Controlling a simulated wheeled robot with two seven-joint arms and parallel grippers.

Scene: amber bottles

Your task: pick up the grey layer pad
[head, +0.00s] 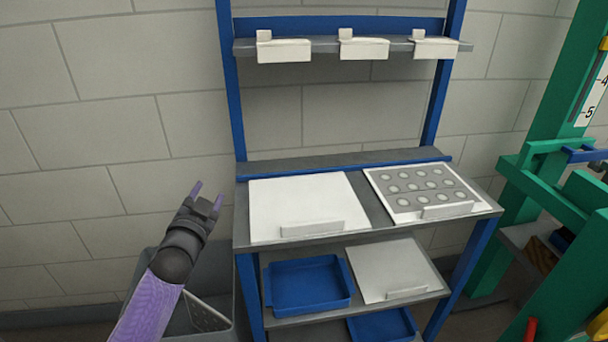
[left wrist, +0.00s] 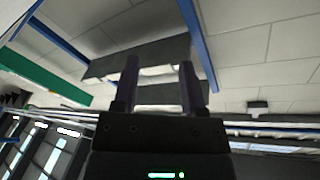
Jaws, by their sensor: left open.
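A plain light grey flat pad (head: 392,262) lies on the lower shelf, right of a blue tray. A pad with a grey face and rows of pale round spots (head: 424,190) lies on the right of the upper shelf. I cannot tell for sure which is the grey layer pad. My left gripper (head: 208,195) is open and empty, in the air left of the rack, apart from both pads. Its two fingers also show in the left wrist view (left wrist: 159,64), with nothing between them. My right gripper is not in view.
A white sheet (head: 300,198) lies on the upper shelf's left. Blue trays (head: 310,284) sit on lower shelves. A grey bin (head: 222,278) stands below my left arm. Blue rack posts (head: 229,80) and a green frame (head: 545,135) flank the shelves.

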